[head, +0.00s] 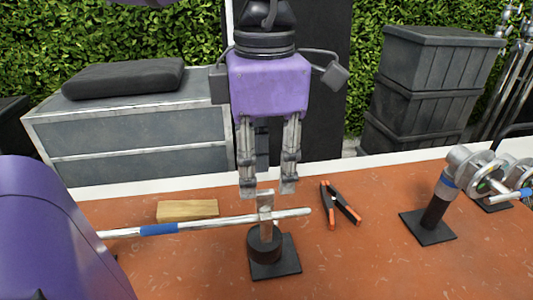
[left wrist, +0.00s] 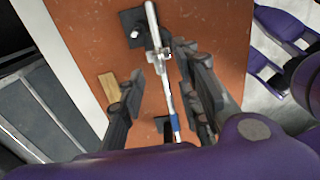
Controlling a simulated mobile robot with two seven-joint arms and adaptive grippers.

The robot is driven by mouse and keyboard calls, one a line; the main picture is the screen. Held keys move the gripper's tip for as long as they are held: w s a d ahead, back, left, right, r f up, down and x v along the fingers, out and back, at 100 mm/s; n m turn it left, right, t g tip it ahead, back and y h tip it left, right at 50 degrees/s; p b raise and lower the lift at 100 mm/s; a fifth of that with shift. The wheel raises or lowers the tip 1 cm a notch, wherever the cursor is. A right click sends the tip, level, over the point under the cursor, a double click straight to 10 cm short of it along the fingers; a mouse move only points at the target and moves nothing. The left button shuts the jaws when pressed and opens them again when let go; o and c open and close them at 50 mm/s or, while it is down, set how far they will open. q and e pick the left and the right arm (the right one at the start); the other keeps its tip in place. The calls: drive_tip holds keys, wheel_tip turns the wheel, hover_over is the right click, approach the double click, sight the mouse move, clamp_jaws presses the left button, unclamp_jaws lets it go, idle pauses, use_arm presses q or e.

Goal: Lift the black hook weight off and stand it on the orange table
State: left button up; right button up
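The black hook weight (head: 264,247) is a squat black cylinder with a pale flat hook. Its hook is over a silver bar (head: 205,223) with a blue band, near the bar's right end. The weight is over a black square plate (head: 289,262) on the orange table (head: 355,258); I cannot tell whether they touch. My left gripper (head: 267,190) points down just above the hook, fingers spread and empty. In the left wrist view, the bar (left wrist: 152,20) and hook pass between the open fingers (left wrist: 160,62). My right gripper is not in view.
A wooden block (head: 187,210) lies behind the bar. A clamp stand (head: 434,212) is at the right. Grey cases (head: 135,130) and stacked crates (head: 435,85) stand beyond the table. The front right of the tabletop is clear.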

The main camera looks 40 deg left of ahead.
sight(265, 191)
use_arm(q)
wheel_tip(265, 191, down, 4)
drive_tip(key=shift+w+a+r+b, duration=0.1)
drive_tip(key=shift+w+b, duration=0.05)
drive_tip(key=shift+b, duration=0.65)
drive_tip(key=shift+f+b, duration=0.8)
drive_tip(key=shift+f, duration=0.6)
